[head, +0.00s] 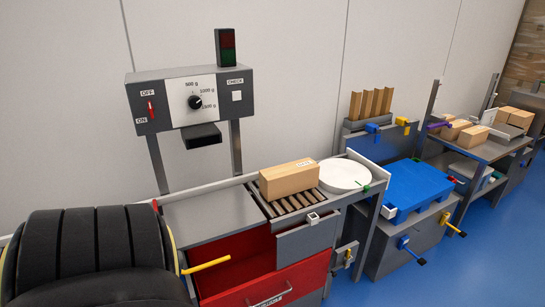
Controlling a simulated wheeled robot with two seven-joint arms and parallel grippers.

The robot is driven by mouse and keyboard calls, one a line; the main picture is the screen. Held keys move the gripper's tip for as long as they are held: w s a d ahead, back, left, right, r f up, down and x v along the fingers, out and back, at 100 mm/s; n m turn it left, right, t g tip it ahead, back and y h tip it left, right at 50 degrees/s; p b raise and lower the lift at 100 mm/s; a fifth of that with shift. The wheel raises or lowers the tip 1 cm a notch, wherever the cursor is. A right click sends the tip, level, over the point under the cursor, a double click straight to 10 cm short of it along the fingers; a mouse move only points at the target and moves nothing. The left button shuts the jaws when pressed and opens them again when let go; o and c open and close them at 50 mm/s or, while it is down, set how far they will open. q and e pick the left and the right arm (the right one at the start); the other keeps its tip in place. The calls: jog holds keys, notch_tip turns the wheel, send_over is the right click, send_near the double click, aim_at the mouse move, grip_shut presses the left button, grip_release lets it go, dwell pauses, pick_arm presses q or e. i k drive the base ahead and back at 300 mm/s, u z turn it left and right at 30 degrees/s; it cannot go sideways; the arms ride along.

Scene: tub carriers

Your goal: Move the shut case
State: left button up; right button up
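A closed tan carton (290,181), the nearest thing to a shut case, lies on a short bed of dark rollers (307,204) at the middle of the station. Its top looks flat and shut, with a small printed mark near the far right end. A round white disc (345,176) is set in the bench right behind it, to its right. Neither of my grippers shows in the head view, so nothing is seen touching the carton.
A control box (190,99) with a dial, switch and unlit lamp stands behind a grey plate (215,219). Below are an open red drawer (268,286) and a grey drawer (306,241). A blue platform (415,186) and a bench with several cartons stand right.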

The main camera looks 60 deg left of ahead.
aim_at(278, 182)
jog(key=u, duration=1)
jog(key=i, duration=0.25)
jog(key=u, duration=0.8)
